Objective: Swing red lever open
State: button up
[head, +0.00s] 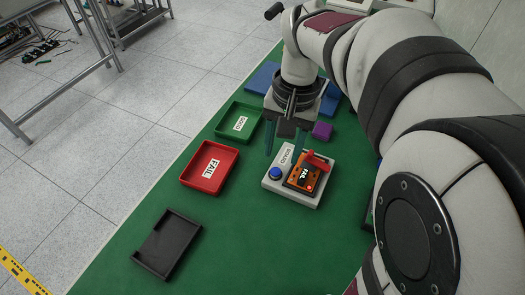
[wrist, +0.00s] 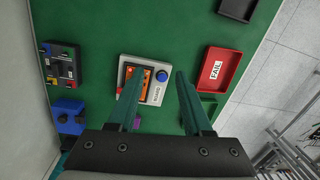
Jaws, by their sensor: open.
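The red lever (head: 318,159) is at the board's far edge. In the wrist view the box (wrist: 155,94) and blue button (wrist: 162,75) show ahead of my fingers; the lever is hard to make out there. My gripper (head: 284,148) is open and empty, with its teal fingers over the far side of the box. In the wrist view my gripper (wrist: 159,80) has its left finger covering part of the board.
A red "FAIL" tray (head: 190,182), a green "GOOD" tray (head: 222,128) and a black tray (head: 155,259) lie left of the box. A purple block (head: 322,130) sits behind it. The wrist view shows a dark switch panel (wrist: 63,67) at left. Green mat (head: 235,240) in front is clear.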

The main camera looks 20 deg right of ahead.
jog(key=s+a, duration=0.4)
jog(key=s, duration=0.2)
jog(key=shift+s+a+f+n, duration=0.2)
jog(key=shift+f+n, duration=0.1)
jog(key=shift+n, duration=0.1)
jog(key=shift+o, duration=0.8)
jog(key=shift+w+d, duration=0.15)
jog(key=n+h, duration=0.1)
jog(key=n, duration=1.4)
send_over(311, 152)
jog(key=f, duration=0.2)
jog(key=shift+n, duration=0.3)
notch_tip(311, 152, down, 15)
jog(key=shift+r, duration=0.2)
jog(key=shift+f, duration=0.5)
grip_shut()
